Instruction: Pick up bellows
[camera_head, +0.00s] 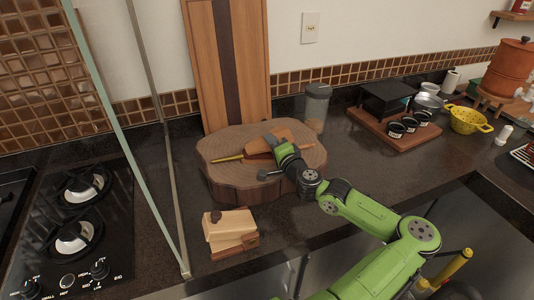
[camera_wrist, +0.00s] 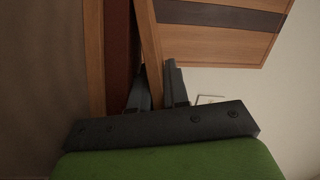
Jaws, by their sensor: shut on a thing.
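The bellows (camera_head: 258,146) lie on the round wood slab (camera_head: 225,180), with a wooden body and a brass-coloured nozzle pointing left. My gripper (camera_head: 276,142) is at their right part and hides some of them. In the wrist view, my gripper (camera_wrist: 155,88) has one finger on each side of a wooden board of the bellows (camera_wrist: 149,42) and is shut on it. A dark red part shows left of that board. The bellows appear to rest on or just above the slab; I cannot tell which.
A tall striped cutting board (camera_head: 228,65) leans on the wall behind the slab. A jar (camera_head: 317,105) stands behind right. A wooden block (camera_head: 230,228) sits in front. A tray (camera_head: 385,140) with small cups is farther right. A glass panel edge stands left, beside the stove (camera_head: 80,235).

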